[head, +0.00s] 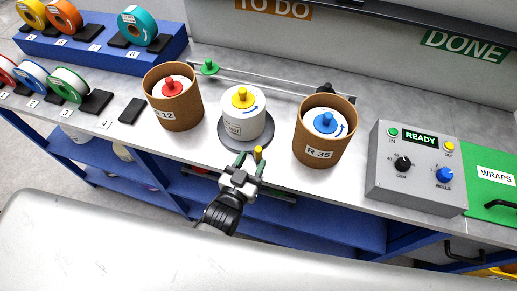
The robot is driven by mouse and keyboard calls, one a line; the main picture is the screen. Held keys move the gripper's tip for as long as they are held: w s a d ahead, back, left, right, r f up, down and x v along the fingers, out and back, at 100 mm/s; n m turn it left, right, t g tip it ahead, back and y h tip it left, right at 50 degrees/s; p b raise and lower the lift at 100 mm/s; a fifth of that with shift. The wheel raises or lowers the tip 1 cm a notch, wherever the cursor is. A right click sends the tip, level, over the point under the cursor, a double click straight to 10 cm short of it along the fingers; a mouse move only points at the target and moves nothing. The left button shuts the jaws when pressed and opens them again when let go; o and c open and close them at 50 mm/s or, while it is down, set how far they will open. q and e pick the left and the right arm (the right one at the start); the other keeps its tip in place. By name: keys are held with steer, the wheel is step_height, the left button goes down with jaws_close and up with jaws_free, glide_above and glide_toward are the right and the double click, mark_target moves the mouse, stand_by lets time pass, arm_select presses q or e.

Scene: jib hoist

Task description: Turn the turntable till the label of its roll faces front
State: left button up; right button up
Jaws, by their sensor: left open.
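The turntable (232,146) is a dark round disc near the table's front edge. The white roll (250,122) stands upright on it, with a yellow knob (242,98) and a blue curved arrow on top. The roll's label (234,130) shows on its side, towards the front and a little left. A small yellow peg (258,152) stands at the turntable's front edge. My left gripper (249,161) is open just in front of the turntable, its fingers close to the peg. I cannot tell whether they touch it. My right gripper is out of view.
Brown tubs marked 12 (176,112) and R 35 (323,150) stand left and right of the turntable. A rail with a green knob (209,67) runs behind. A grey control box (416,178) reading READY is at right. Coloured reels fill the left.

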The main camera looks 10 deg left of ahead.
arm_select(q)
steer(key=v, duration=0.4)
steer(key=shift+s+b, duration=0.15)
steer(key=shift+b, duration=0.15)
